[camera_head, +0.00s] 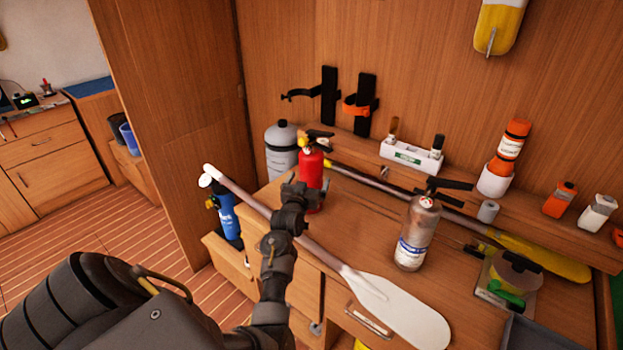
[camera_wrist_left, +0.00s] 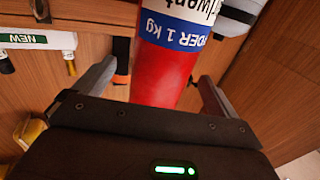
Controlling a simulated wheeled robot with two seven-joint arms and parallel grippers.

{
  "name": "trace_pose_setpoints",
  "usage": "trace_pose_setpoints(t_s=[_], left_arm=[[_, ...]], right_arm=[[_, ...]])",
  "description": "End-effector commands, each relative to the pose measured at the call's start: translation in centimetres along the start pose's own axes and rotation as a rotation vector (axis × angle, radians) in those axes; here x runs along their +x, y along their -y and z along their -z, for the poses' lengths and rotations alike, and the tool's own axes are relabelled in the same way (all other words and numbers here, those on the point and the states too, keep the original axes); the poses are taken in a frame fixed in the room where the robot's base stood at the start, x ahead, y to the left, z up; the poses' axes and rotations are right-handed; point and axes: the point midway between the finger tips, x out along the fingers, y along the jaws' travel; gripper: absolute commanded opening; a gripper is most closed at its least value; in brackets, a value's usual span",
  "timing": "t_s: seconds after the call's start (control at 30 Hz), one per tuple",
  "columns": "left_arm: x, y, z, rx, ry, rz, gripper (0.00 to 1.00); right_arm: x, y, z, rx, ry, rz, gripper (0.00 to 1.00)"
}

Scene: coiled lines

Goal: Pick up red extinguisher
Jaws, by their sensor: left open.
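The red extinguisher (camera_head: 311,178) stands upright near the left end of the wooden counter, with a black handle and a yellow part on top. My left gripper (camera_head: 305,192) is at its near side and hides part of its lower body. In the left wrist view the extinguisher's red body (camera_wrist_left: 165,75), with a blue and white label, lies between the two fingers of the open gripper (camera_wrist_left: 150,85). I cannot tell whether the fingers touch it. My right gripper does not show.
A white paddle (camera_head: 395,305) lies across the counter front, its shaft passing close to my left gripper. A silver extinguisher (camera_head: 417,235) stands to the right. A grey cylinder (camera_head: 281,150) stands behind the red extinguisher. Black wall brackets (camera_head: 329,95) are above.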

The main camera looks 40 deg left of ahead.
Motion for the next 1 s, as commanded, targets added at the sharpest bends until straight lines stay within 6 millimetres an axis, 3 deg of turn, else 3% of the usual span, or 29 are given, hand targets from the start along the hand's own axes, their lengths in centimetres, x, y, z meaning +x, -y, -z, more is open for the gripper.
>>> trace_pose_setpoints(t_s=[0.13,0.3,0.6,1.0], left_arm=[[2.1,0.2,0.5,-0.002,0.001,0.0,0.97],[3.9,0.3,0.3,0.0,-0.001,0.0,0.97],[4.2,0.2,0.1,0.0,0.0,0.0,0.97],[4.2,0.2,0.1,0.0,0.0,0.0,0.46]], right_arm=[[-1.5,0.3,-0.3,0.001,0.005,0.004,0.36],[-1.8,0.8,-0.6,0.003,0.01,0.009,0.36],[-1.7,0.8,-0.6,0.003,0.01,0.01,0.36],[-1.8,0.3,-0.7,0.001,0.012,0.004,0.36]])
